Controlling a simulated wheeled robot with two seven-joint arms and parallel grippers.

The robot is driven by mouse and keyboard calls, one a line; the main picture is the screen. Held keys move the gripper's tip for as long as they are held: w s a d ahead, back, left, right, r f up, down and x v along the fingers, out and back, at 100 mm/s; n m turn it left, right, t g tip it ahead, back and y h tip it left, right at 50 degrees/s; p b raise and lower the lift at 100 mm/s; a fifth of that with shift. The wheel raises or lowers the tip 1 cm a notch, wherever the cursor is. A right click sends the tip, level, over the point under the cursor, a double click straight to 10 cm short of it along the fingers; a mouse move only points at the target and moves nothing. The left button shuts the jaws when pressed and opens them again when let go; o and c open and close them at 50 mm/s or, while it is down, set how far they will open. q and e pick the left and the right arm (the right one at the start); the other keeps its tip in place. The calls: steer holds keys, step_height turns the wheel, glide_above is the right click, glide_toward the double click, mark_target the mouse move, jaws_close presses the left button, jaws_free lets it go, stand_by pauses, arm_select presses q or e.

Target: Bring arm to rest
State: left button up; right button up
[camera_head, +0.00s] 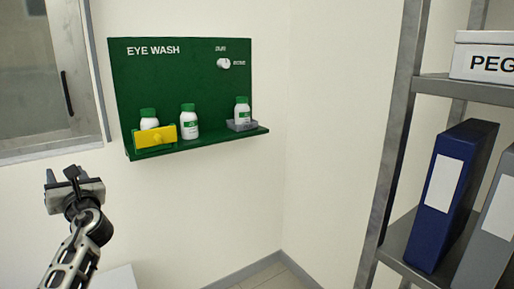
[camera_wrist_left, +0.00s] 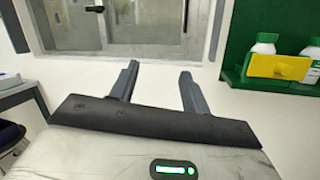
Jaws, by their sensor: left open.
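My left gripper (camera_head: 61,175) is raised at the left of the head view, in front of the wall below the window. Its two fingers stand apart with nothing between them, which the left wrist view (camera_wrist_left: 158,88) also shows. It is clear of the green eye wash board (camera_head: 180,75), which hangs to its right. My right gripper is not in the head view.
The board's shelf holds several white bottles with green caps, one behind a yellow box (camera_head: 145,138) and one in a grey tray (camera_head: 243,127). A metal rack with a blue binder (camera_head: 450,195) stands at right. Between them is bare wall.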

arm_select(q)
steer(key=s+a+r+m+y, duration=0.1)
steer(key=s+a+r+y, duration=0.2)
steer(key=a, duration=0.4)
steer(key=s+a+r+m+y, duration=0.1)
steer(key=s+a+r, duration=0.25)
steer(key=a, duration=0.35)
steer(key=w+d+f+n+t+h, duration=0.2)
steer(key=w+d+f+n+h, duration=0.35)
steer(key=n, duration=0.75)
steer(key=w+d+f+n+t+h, duration=0.1)
steer(key=w+d+f+n+h, duration=0.15)
steer(key=n+h, duration=0.85)
steer(key=s+d+f+n+g+h, duration=0.1)
steer(key=s+d+f, duration=0.3)
steer(key=d+f, duration=0.6)
steer(key=s+d+f+n+g+h, duration=0.15)
steer(key=s+d+f, duration=0.45)
steer(key=f, duration=0.7)
steer(key=s+d+f+n+g+h, duration=0.1)
steer(key=s+d+f+g, duration=0.1)
steer(key=s+d+f, duration=0.3)
steer(key=s+d+f+n+g+h, duration=0.1)
steer(key=s+d+f, duration=0.5)
steer(key=s+d, duration=0.8)
steer(key=s+g, duration=0.1)
steer(key=s, duration=0.4)
steer(key=shift+s+f+h, duration=0.2)
steer(key=shift+s+h, duration=0.05)
steer(key=shift+h, duration=0.05)
